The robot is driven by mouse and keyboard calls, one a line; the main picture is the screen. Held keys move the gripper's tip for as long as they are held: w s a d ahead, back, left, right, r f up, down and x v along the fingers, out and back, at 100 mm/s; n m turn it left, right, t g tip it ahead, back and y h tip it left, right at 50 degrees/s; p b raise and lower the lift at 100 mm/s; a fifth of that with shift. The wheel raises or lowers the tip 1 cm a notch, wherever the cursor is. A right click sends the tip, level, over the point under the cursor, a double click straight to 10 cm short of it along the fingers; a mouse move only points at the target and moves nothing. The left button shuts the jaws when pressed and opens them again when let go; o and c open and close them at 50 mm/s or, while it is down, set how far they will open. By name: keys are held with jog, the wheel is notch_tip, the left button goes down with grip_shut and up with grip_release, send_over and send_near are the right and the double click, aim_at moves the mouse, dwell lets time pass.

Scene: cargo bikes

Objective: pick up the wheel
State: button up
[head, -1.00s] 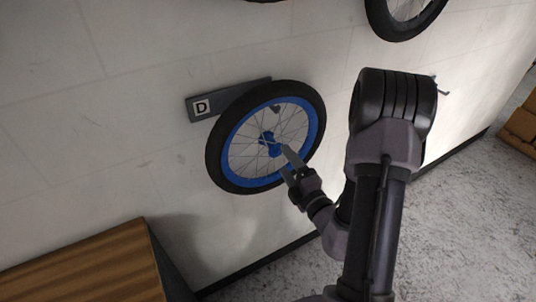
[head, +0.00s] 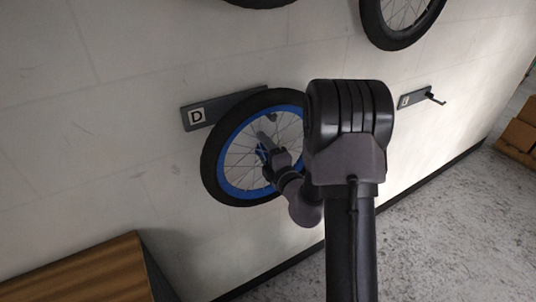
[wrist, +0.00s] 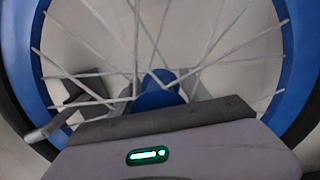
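The wheel (head: 224,170) has a black tyre, a blue rim and pale spokes. It hangs upright on the wall, beside a grey bracket labelled D (head: 197,117). My gripper (head: 264,152) is at the wheel's centre, its fingers by the blue hub. My arm hides the wheel's right edge. In the wrist view the blue rim (wrist: 24,62) fills both sides. The blue hub (wrist: 158,96) shows just past a dark grey finger edge. Whether the fingers are closed on the hub cannot be seen.
Another wheel (head: 370,22) hangs at the upper right, and part of one (head: 262,3) shows at the top edge. A bracket with an empty hook (head: 425,96) is on the right. A brown wooden surface (head: 80,272) is at the lower left. Brown boxes (head: 520,136) stand at the far right.

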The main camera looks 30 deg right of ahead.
grip_shut()
jog(key=shift+r, duration=0.1)
